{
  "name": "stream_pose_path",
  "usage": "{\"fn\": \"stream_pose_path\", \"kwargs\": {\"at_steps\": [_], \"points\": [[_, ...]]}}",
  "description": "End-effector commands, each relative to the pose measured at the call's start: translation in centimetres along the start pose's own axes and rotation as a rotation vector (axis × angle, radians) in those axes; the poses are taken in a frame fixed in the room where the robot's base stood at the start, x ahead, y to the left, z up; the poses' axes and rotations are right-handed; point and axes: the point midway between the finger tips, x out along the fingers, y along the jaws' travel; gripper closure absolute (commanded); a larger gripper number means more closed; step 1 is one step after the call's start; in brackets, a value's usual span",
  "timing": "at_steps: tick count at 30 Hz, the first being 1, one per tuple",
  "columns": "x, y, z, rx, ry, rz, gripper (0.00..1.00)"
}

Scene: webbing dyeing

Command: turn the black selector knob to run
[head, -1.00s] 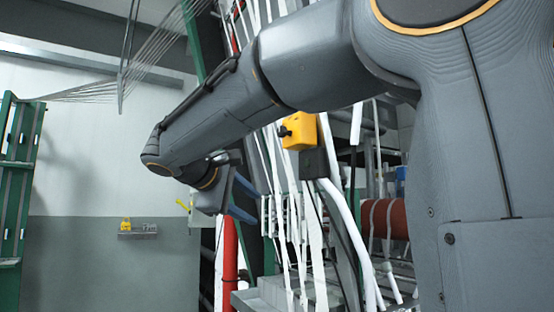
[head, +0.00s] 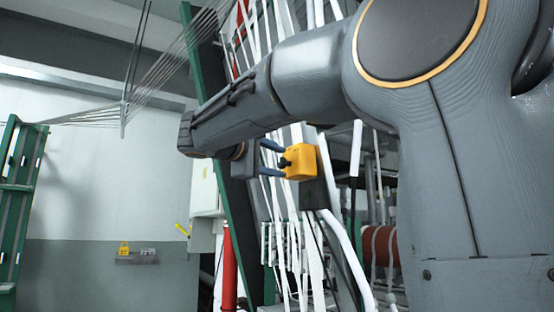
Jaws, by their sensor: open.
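The black selector knob (head: 285,162) sticks out from the left face of a yellow box (head: 302,162) near the middle of the head view. My gripper (head: 272,158) comes in from the left with two blue fingers, one above the other. The fingers are open and point right, toward the knob. The knob lies at about the height of the gap between the fingertips. I cannot tell whether either finger touches it. The knob's setting and any run mark are too small to read.
White webbing straps (head: 300,235) hang close behind and below the yellow box. A green upright post (head: 222,75) stands behind my arm. A red cylinder (head: 229,270) stands lower left, below a pale wall cabinet (head: 204,190). A small shelf (head: 137,258) is on the far wall.

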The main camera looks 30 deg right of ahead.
Motion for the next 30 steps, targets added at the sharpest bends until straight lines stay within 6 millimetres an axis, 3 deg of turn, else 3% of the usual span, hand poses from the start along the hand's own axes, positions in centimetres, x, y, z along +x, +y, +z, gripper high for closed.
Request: {"fn": "stream_pose_path", "kwargs": {"at_steps": [9, 16, 17, 30], "points": [[0.32, -0.05, -0.04, 0.000, 0.002, -0.001, 0.56], [0.31, -0.05, -0.03, 0.000, 0.001, -0.001, 0.94], [0.31, -0.06, -0.03, 0.000, 0.001, -0.001, 0.96], [0.35, -0.51, -0.15, 0.059, 0.001, 0.024, 0.96]]}}
